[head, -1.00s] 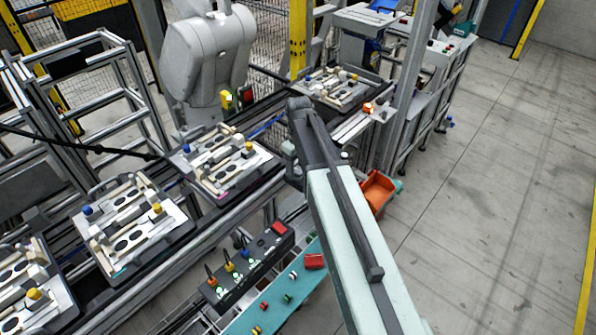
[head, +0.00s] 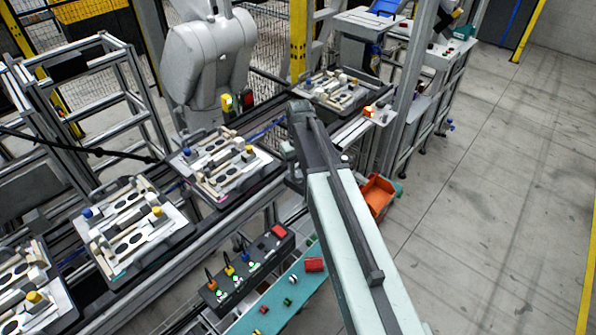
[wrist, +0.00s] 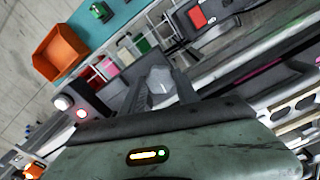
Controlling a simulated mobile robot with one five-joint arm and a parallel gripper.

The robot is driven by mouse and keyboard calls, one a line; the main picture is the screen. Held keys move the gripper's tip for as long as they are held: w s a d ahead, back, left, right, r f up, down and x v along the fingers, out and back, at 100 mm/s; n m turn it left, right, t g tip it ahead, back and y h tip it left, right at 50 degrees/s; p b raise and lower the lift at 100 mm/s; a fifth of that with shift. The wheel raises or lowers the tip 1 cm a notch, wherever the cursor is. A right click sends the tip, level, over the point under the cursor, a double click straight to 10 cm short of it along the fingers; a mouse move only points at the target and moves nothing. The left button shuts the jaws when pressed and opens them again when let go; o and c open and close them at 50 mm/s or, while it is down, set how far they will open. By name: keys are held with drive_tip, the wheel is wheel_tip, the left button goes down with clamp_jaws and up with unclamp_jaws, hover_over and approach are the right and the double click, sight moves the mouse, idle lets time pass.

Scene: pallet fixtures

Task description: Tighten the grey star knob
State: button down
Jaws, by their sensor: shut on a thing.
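The grey star knob (wrist: 158,80) is in the upper middle of the wrist view, between the fingers of my gripper (wrist: 160,93). The gripper is shut on it. The knob's pale lobes show beyond the fingertips, while its underside and stem are hidden. In the head view my gripper (head: 291,168) hangs below the dark wrist end of my arm, at the right end of the nearest middle pallet fixture (head: 208,197). The knob cannot be made out there.
An orange bin (head: 376,196) stands right of my arm; it also shows in the wrist view (wrist: 60,52). A dark control box (head: 248,268) and a teal shelf (head: 275,303) with small parts lie in front of the conveyor. Open floor is at right.

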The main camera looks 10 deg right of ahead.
drive_tip(key=m, duration=0.4)
drive_tip(key=shift+m, duration=0.3)
drive_tip(key=m, duration=0.3)
drive_tip(key=shift+m, duration=0.3)
drive_tip(key=m, duration=0.4)
drive_tip(key=shift+s+m, duration=0.1)
drive_tip(key=shift+m, duration=1.5)
drive_tip(key=c, duration=0.9)
unclamp_jaws()
drive_tip(key=shift+d, duration=0.1)
